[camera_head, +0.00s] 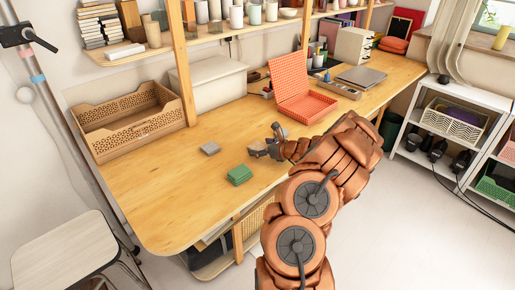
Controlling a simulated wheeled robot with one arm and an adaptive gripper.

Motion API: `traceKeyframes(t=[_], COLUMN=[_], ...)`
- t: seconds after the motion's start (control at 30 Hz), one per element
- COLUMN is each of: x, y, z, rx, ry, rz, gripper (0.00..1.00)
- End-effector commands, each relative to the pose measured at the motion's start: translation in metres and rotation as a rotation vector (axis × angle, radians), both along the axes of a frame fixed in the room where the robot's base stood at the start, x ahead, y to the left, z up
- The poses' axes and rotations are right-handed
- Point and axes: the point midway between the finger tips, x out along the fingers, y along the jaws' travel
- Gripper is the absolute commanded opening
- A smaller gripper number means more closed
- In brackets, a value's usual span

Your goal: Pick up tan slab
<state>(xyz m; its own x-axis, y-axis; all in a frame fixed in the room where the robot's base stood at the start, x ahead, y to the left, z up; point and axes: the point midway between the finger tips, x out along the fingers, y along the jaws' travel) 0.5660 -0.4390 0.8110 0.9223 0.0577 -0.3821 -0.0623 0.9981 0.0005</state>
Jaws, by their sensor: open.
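My gripper (270,145) is low over the wooden table, its dark fingers open and pointing left. A small tan-brown piece (257,149), which looks like the tan slab, is right at the fingertips. It is partly hidden by them, and I cannot tell whether they touch it. A flat greyish slab (210,148) lies on the table to the left, apart from the gripper. A green block (240,175) lies nearer the front edge, below and left of the gripper.
An open coral box (302,106) stands behind the gripper. A brown perforated crate (130,119) and a white box (212,84) are at the back left. A wooden upright (182,65) rises between them. The left front of the table (165,195) is clear.

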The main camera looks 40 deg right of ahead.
Motion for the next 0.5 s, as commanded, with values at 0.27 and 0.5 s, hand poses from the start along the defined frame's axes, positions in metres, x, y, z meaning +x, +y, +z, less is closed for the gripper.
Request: traceKeyframes(t=[0.27,0.5], x=[-0.0003,-0.0004], y=[-0.0003,-0.0002], z=[-0.0001,-0.0003], rx=[0.0,0.0], ry=[0.0,0.001], rz=[0.0,0.0], gripper=[0.71,0.46])
